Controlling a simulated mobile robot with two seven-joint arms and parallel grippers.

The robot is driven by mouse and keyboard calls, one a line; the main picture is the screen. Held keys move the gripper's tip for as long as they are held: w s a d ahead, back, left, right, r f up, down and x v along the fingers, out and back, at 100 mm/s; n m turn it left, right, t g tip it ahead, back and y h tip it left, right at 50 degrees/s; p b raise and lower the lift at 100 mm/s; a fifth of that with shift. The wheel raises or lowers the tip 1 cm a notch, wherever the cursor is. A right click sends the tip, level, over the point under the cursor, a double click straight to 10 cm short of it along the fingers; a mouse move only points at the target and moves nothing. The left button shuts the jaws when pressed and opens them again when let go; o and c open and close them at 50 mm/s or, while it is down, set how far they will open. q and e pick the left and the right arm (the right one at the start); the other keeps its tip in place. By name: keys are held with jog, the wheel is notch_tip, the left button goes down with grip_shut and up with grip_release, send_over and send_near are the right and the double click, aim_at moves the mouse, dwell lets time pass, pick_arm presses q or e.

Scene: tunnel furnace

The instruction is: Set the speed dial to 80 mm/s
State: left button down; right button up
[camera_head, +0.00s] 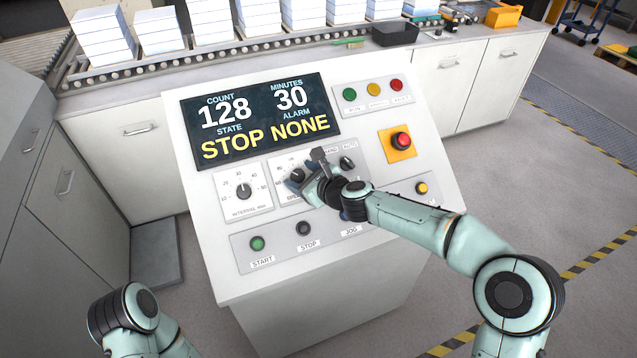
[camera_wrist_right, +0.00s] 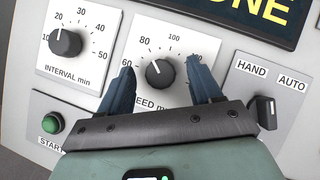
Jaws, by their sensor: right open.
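The speed dial (camera_wrist_right: 159,74) is a round black knob on a white plate with a printed scale; 60, 80 and 100 are readable. Its pale pointer mark leans to the upper left, toward the 60–80 side; I cannot tell the exact value. My right gripper (camera_wrist_right: 161,66) is open, its two blue fingers on either side of the knob, with visible gaps. In the head view my right gripper (camera_head: 306,171) is over the speed plate (camera_head: 283,167) and covers part of it. Of my left arm only a link shows at the lower left; its gripper is out of frame.
The interval dial (camera_head: 243,190) is left of the speed plate, and the HAND/AUTO switch (camera_wrist_right: 264,112) is to its right. Green start (camera_head: 257,243) and dark stop (camera_head: 304,228) buttons sit below. A red emergency button (camera_head: 401,141) is at right. The display (camera_head: 262,118) reads STOP, NONE.

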pick_arm(q)
jog(key=shift+s+f+b, duration=0.45)
jog(key=shift+f+b, duration=0.25)
jog(key=shift+f, duration=0.15)
jog(key=shift+s+f+b, duration=0.4)
jog(key=shift+f+b, duration=0.3)
jog(key=shift+f, duration=0.15)
pick_arm(e)
jog(key=v, duration=1.2)
jog(key=shift+s+d, duration=0.1)
jog(key=shift+s, duration=0.05)
pick_arm(q)
jog(key=shift+s+d, duration=0.1)
